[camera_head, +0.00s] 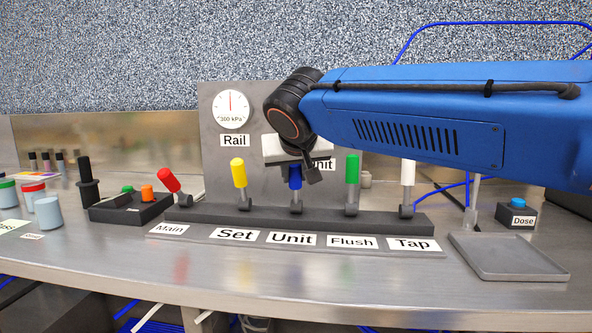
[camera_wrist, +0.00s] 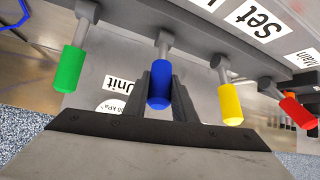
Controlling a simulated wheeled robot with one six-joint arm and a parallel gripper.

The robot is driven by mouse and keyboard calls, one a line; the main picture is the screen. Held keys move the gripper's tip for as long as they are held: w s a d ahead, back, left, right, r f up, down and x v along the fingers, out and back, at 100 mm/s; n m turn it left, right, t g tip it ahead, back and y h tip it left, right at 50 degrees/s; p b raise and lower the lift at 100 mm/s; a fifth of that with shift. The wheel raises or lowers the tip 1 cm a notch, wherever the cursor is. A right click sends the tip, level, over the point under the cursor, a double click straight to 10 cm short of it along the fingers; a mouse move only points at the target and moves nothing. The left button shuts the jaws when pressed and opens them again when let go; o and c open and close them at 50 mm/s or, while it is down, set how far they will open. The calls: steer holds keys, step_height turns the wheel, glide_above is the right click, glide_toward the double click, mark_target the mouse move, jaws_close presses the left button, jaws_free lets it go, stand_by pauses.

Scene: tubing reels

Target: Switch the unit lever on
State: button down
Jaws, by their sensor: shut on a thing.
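The unit lever has a blue handle (camera_head: 295,178) and stands upright behind the "Unit" label (camera_head: 291,239) in the head view. In the wrist view its blue handle (camera_wrist: 160,86) sits between the two dark fingers. My gripper (camera_head: 297,170) reaches the handle from above and behind, and it is shut on it; the gripper (camera_wrist: 162,98) also shows in the wrist view. The gripper body covers part of the upper panel and its "Unit" sign in the head view. The handle's top is partly hidden there.
The yellow Set lever (camera_head: 239,174) and green Flush lever (camera_head: 352,170) stand close on either side. The red Main lever (camera_head: 169,181) leans left; the white Tap lever (camera_head: 407,174) is upright. A gauge (camera_head: 231,110) is on the panel. A grey tray (camera_head: 508,258) lies at right.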

mark_target(292, 185)
steer(key=shift+s+a+f+t, duration=0.15)
steer(key=shift+s+f+t, duration=0.15)
steer(key=shift+s+t, duration=0.3)
steer(key=shift+s+a+f+t, duration=0.1)
steer(key=shift+s+f+t, duration=0.15)
steer(key=shift+s+t, duration=0.3)
steer(key=shift+s+a+f+t+h, duration=0.1)
steer(key=shift+s+f+t+h, duration=0.3)
steer(key=shift+t, duration=0.55)
steer(key=shift+s+f, duration=0.1)
steer(key=shift+f, duration=0.05)
steer(key=c, duration=1.5)
jaws_free()
steer(key=shift+o, duration=0.2)
steer(key=d+v, duration=0.1)
steer(key=v, duration=1.6)
steer(key=shift+s+a, duration=0.25)
steer(key=shift+a, duration=0.05)
